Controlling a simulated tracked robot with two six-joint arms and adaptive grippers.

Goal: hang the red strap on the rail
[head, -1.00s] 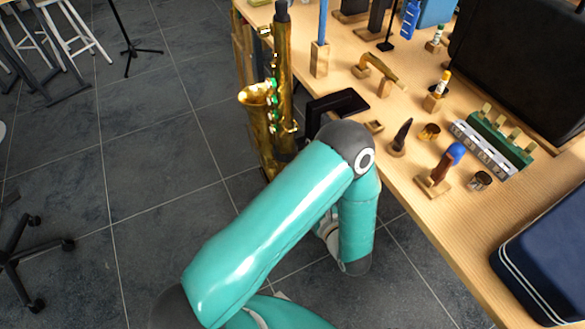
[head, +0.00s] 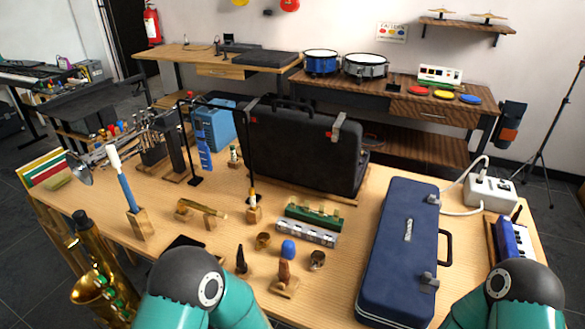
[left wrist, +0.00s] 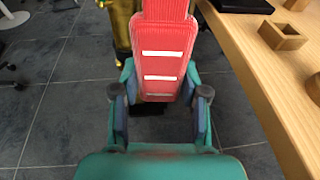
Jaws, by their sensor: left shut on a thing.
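The red strap (left wrist: 165,50) with white bars shows in the left wrist view, between the fingers of my left gripper (left wrist: 160,82). The gripper is shut on it and holds it over the floor beside the table edge. In the head view the rail (head: 222,104) is a thin black bar on two posts, standing on the table left of a black case. The head view shows neither gripper nor the red strap.
The wooden table (head: 330,268) carries a large black case (head: 300,145), a long navy case (head: 400,250) and several small instruments on holders. A blue-handled tool (head: 127,192) stands upright at the left. A brass saxophone (head: 92,275) stands beside the table's left edge.

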